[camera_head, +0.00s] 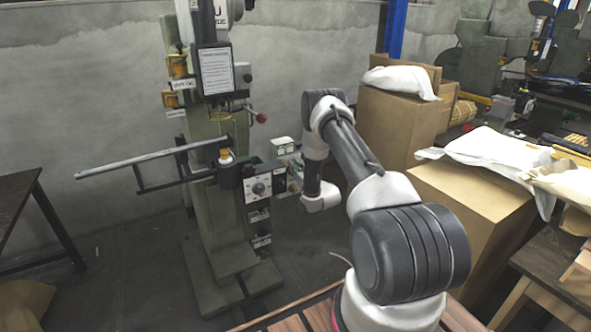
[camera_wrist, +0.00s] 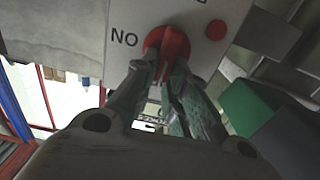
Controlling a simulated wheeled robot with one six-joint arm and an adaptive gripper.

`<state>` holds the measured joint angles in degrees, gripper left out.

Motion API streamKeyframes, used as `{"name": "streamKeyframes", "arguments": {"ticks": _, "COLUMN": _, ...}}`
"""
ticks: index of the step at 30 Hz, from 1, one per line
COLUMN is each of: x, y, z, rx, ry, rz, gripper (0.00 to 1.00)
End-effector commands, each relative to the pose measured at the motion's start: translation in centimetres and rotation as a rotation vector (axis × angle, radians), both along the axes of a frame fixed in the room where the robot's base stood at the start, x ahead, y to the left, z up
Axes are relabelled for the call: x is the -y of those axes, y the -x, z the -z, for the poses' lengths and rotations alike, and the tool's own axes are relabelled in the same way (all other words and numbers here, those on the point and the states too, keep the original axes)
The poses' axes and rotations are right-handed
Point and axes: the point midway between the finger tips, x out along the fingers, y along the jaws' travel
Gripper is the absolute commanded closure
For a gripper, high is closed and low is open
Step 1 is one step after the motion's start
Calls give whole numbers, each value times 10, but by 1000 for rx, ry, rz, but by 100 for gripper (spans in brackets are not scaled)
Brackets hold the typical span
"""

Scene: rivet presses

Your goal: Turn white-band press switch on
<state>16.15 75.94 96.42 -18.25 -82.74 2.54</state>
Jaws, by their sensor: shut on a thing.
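The green press (camera_head: 215,200) stands upright against the wall in the head view, with a white label plate (camera_head: 183,84) on its side. My gripper (camera_wrist: 163,72) is shut on the switch's red grip, one finger on each side. In the head view my arm reaches to the press's right side, and the fingers are hard to make out there.
A red round button or lamp (camera_wrist: 216,30) is close beside the switch. A long grey bar (camera_head: 150,158) sticks out left from the press. Cardboard boxes (camera_head: 395,125) stand behind my arm, and another box (camera_head: 470,215) is at right. A dark table (camera_head: 20,200) is at left.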

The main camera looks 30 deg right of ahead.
Motion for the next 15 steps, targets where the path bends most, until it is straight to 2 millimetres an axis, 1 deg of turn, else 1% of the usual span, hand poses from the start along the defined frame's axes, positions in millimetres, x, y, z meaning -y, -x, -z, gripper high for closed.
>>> {"name": "streamKeyframes", "arguments": {"ticks": 8, "x": 2, "y": 0, "z": 0, "rx": -3, "ry": -74, "rz": 0, "gripper": 100}}
{"name": "streamKeyframes", "arguments": {"ticks": 15, "x": 7, "y": 0, "z": 1, "rx": -8, "ry": -248, "rz": 1, "gripper": 100}}
